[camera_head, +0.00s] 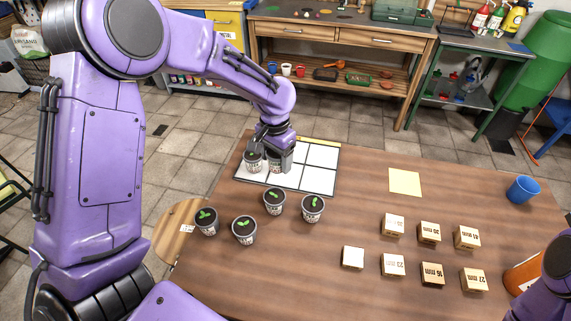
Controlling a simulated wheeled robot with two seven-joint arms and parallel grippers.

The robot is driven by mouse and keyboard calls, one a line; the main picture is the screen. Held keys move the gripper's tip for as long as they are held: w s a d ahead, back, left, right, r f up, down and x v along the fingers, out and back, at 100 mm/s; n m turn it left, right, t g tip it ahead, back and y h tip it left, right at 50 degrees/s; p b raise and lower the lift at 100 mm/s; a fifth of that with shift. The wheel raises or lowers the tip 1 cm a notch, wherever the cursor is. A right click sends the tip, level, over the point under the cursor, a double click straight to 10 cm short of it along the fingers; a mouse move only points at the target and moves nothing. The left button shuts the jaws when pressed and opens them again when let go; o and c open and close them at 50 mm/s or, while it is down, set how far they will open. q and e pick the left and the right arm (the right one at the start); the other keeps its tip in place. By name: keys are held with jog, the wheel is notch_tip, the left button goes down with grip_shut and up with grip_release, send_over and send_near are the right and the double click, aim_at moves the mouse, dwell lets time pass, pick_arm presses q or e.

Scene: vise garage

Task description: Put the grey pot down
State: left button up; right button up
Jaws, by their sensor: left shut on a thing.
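My left gripper (272,153) points down over the white gridded tray (318,178) at the far left of the table. It is shut on a grey pot (274,164), mostly hidden by the fingers. Whether this pot touches the tray is hard to tell. Another grey pot (253,162) with a green sprout stands just left of the gripper, at the tray's left side. Several more grey pots with dark soil and sprouts stand in front of the tray, among them one at the front (244,231). My right gripper is out of view; only part of its arm shows at lower right.
Several wooden blocks with printed sizes (431,274) stand at the right of the wooden table (350,210). A yellow sheet (405,182) lies behind them, and a blue cup (522,189) stands at far right. The tray's right cells are empty.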

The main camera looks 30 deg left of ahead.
pick_arm(q)
jog(key=w+f, duration=0.1)
jog(key=f, duration=0.1)
jog(key=w+f, duration=0.1)
jog(key=w, duration=0.1)
jog(key=w+f+p, duration=0.1)
jog(key=w+f, duration=0.1)
jog(key=shift+w+a+f, duration=0.15)
jog(key=shift+a+f, duration=0.15)
jog(key=f, duration=0.1)
jog(key=f+p, duration=0.1)
jog(key=f, duration=0.1)
jog(key=shift+w+f+p, duration=0.25)
jog(key=shift+w+p, duration=0.05)
jog(key=shift+w, duration=0.05)
jog(key=shift+f, duration=0.2)
jog(key=o, duration=1.1)
jog(key=shift+f, duration=0.15)
